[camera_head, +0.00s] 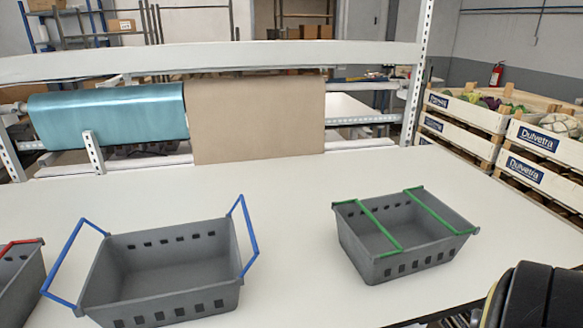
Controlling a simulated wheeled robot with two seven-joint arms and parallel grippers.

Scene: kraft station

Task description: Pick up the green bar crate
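The green bar crate (420,250) is a grey open crate standing upright on the right part of the white table. Its two green bars (381,225) lie across its open top, one nearer the left side and one nearer the right. The crate looks empty, and its front wall has a row of dark slots. Neither of my grippers shows in the view, so I cannot see whether they are open or shut. A black, rounded part at the bottom right corner seems to be my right arm.
A grey crate with raised blue bars (165,308) stands left of centre. A crate with a red bar (18,285) is cut off at the left edge. The white table (300,240) is bare between the crates. Stacked wooden crates (465,112) stand beyond its right side.

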